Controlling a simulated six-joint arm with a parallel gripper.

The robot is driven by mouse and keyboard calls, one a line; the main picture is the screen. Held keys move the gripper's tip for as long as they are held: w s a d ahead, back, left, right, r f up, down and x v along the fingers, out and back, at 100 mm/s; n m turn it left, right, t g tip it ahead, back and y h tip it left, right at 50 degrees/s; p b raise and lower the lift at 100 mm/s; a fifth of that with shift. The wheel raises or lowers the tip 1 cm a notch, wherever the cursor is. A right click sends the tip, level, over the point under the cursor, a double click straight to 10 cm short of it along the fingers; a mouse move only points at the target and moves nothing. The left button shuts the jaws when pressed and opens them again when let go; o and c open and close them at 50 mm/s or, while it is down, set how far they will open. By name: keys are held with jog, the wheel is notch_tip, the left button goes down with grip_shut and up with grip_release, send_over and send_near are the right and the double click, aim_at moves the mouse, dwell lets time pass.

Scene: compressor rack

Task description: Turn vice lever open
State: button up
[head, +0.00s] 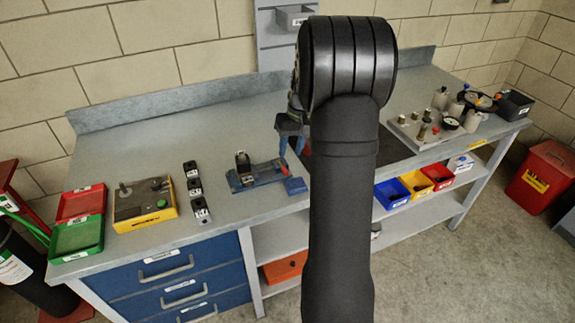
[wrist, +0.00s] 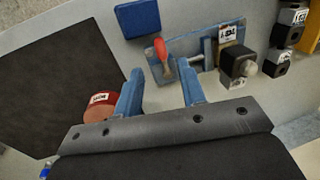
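The vice (head: 258,177) is a low blue fixture on the bench, left of my arm in the head view. In the wrist view the vice (wrist: 207,60) lies just beyond my fingertips, with a silver screw and a tagged block. Its lever (wrist: 163,48) has a red grip and stands out near the left end of the vice. My gripper (wrist: 160,86) has two blue fingers spread apart with nothing between them. The lever is beyond the gap, apart from both fingers.
A blue block (head: 295,186) lies beside the vice. Tagged black blocks (head: 194,186) stand to its left. A red tagged disc (wrist: 100,107) sits near my left finger, beside a dark mat (wrist: 50,85).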

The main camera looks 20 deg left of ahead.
aim_at(286, 170)
jog(key=f, duration=0.4)
jog(key=s+a+f, duration=0.1)
jog(key=f, duration=0.1)
jog(key=shift+f, duration=0.35)
grip_shut()
